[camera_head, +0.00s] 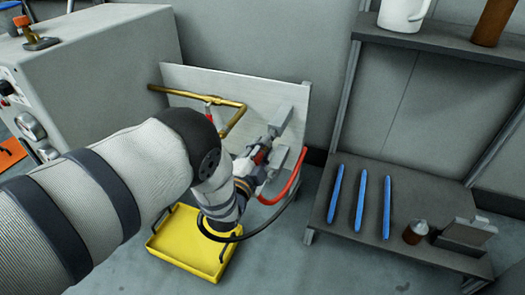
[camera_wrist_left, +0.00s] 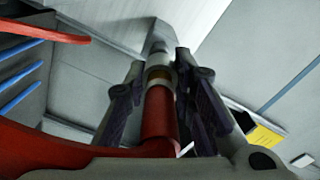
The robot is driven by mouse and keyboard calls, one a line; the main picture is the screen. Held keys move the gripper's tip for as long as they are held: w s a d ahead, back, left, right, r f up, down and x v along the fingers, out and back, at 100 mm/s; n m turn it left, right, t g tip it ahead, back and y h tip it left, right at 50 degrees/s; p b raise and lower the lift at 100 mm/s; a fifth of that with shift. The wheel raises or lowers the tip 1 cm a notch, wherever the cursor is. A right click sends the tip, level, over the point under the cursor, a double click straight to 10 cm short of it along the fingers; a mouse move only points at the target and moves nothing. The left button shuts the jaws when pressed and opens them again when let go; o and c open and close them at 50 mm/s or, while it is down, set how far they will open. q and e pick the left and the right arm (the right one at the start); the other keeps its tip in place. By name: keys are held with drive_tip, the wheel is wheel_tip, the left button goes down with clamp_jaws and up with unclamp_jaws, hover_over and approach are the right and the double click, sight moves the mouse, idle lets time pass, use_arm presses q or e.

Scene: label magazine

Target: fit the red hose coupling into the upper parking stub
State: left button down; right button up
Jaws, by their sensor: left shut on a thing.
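My left gripper (camera_head: 262,157) is shut on the red hose coupling (camera_head: 260,156) in front of the white panel (camera_head: 190,82). The left wrist view shows the red coupling (camera_wrist_left: 160,112) between the two dark-padded fingers (camera_wrist_left: 160,95), with a metal collar at its far end. A grey stub (camera_head: 281,122) sticks out of the panel just beyond the coupling. In the left wrist view the collar meets or nearly meets the grey stub (camera_wrist_left: 160,38), roughly in line. I cannot tell whether it is inside. Another grey piece (camera_head: 278,160) sits lower, partly hidden.
A brass pipe (camera_head: 200,97) crosses the panel. A red hose (camera_head: 292,182) loops right of the gripper. A yellow tray (camera_head: 160,256) lies below. A grey cabinet (camera_head: 110,60) stands left; a shelf (camera_head: 340,228) with blue sticks (camera_head: 360,202) stands right.

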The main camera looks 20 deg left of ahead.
use_arm(q)
drive_tip(key=shift+w+b, duration=0.5)
drive_tip(key=shift+w, duration=0.35)
drive_tip(key=c, duration=1.3)
unclamp_jaws()
drive_tip(key=s, duration=1.2)
drive_tip(key=shift+a, duration=0.2)
